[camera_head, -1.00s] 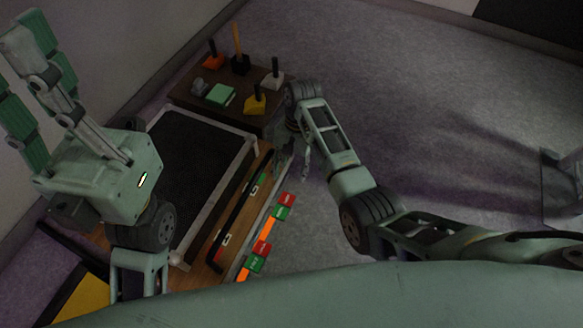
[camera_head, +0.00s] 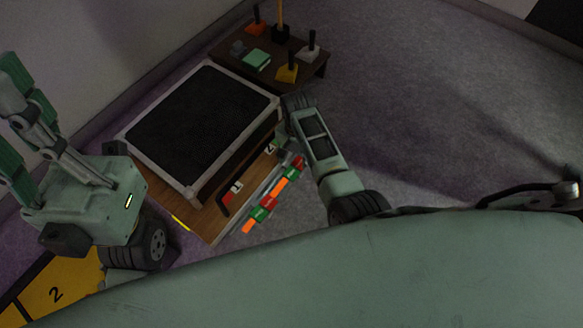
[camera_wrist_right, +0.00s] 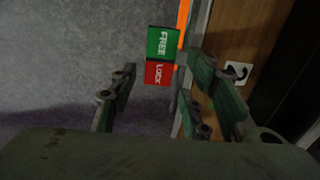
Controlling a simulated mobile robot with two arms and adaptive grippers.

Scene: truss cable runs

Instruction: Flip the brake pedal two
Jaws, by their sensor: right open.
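Brake pedal two shows in the right wrist view as a green FREE pad (camera_wrist_right: 162,43) above a red LOCK pad (camera_wrist_right: 159,73), next to the white label 2 (camera_wrist_right: 237,73). In the head view its pads (camera_head: 289,171) sit at the cart's right edge, partly hidden near my arm. My right gripper (camera_wrist_right: 160,68) is open, its fingers to either side of the pads, with no clear contact visible. In the head view the right gripper (camera_head: 288,145) is mostly hidden below its wrist. My left gripper (camera_head: 27,118) is raised at the left, fingers apart and empty.
The other pedal's green pad (camera_head: 261,214) lies nearer me along the same edge. The cart has a black top (camera_head: 203,125) with a pale frame. A dark table (camera_head: 312,66) with handled blocks stands behind. Purple-grey floor (camera_head: 430,120) is free at the right.

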